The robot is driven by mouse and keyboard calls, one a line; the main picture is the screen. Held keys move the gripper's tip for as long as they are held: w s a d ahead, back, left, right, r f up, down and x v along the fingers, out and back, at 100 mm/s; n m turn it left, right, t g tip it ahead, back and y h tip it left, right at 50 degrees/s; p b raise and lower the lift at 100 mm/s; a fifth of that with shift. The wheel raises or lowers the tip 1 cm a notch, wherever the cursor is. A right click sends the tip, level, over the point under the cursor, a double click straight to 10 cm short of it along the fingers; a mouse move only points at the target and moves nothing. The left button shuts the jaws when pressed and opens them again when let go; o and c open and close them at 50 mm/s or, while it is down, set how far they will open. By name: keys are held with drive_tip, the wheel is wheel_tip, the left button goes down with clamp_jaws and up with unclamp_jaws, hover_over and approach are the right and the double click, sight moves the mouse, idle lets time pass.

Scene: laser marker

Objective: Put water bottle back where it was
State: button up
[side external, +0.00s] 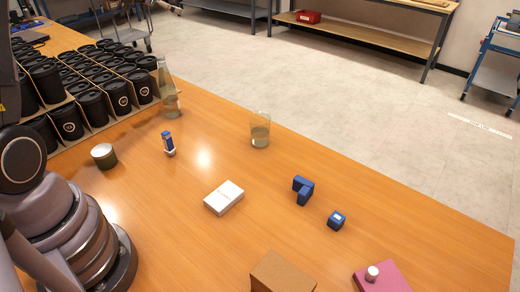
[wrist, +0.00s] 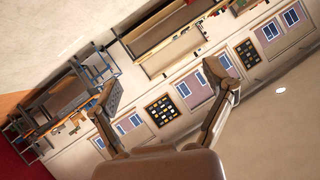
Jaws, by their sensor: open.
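A clear glass bottle (side external: 169,95) with a narrow neck stands upright on the wooden table, beside the black cups. A wider clear glass container (side external: 260,131), partly filled, stands upright near the table's far edge. I cannot tell for sure which one is the water bottle. My gripper (wrist: 158,80) shows only in the wrist view. Its two fingers are spread wide with nothing between them. It points away from the tabletop towards the room, and neither glass vessel shows in that view. The side view does not show where it is relative to them.
Black lidded cups (side external: 90,104) fill a cardboard divider at left.

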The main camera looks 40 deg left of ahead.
drive_tip(key=s+d+r+n+g, duration=0.1)
drive_tip(key=s+d+r+g, duration=0.1)
drive_tip(key=s+d+r, duration=0.55)
drive_tip(key=s+d+f+g+h, duration=0.2)
drive_tip(key=s+d, duration=0.7)
drive_tip(key=s, duration=0.4)
drive_tip(key=s+d+f+g+h, duration=0.1)
drive_tip(key=s+d+f+g, duration=0.1)
drive_tip(key=s+d, duration=0.7)
drive_tip(key=s+f, duration=0.1)
drive_tip(key=s, duration=0.3)
drive_tip(key=shift+s+d+f+g+h, duration=0.15)
drive_tip(key=shift+d+f+g+h, duration=0.1)
drive_tip(key=shift+g+h, duration=0.15)
